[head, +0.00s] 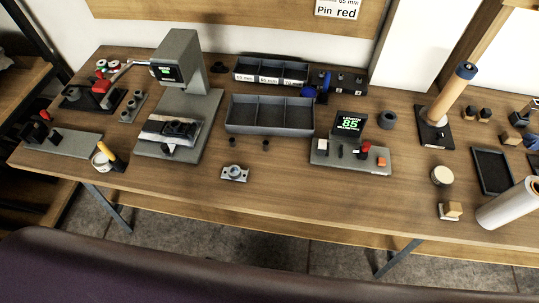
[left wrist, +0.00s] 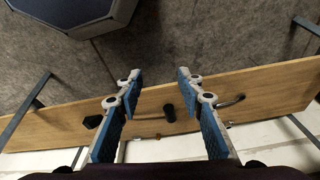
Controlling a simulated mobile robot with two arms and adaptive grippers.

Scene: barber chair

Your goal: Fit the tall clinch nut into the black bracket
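My left gripper (left wrist: 155,75) shows in the left wrist view, its two blue-padded fingers wide apart with nothing between the tips. Neither gripper is in the head view. In the head view two small dark nut-like pieces (head: 233,142) stand on the bench in front of the divided tray; I cannot tell whether either is the tall clinch nut. A dark bracket-like part (head: 180,128) sits on the grey press (head: 182,60); I cannot tell if it is the black bracket. A grey flanged fitting (head: 234,173) lies near the bench's front.
The wooden bench (head: 310,205) is clear along its front middle. A divided grey tray (head: 270,130), a display unit reading 85 (head: 350,124), a wooden post (head: 450,93) and a white roll (head: 511,204) stand on it. A dark padded edge (head: 150,265) crosses the foreground.

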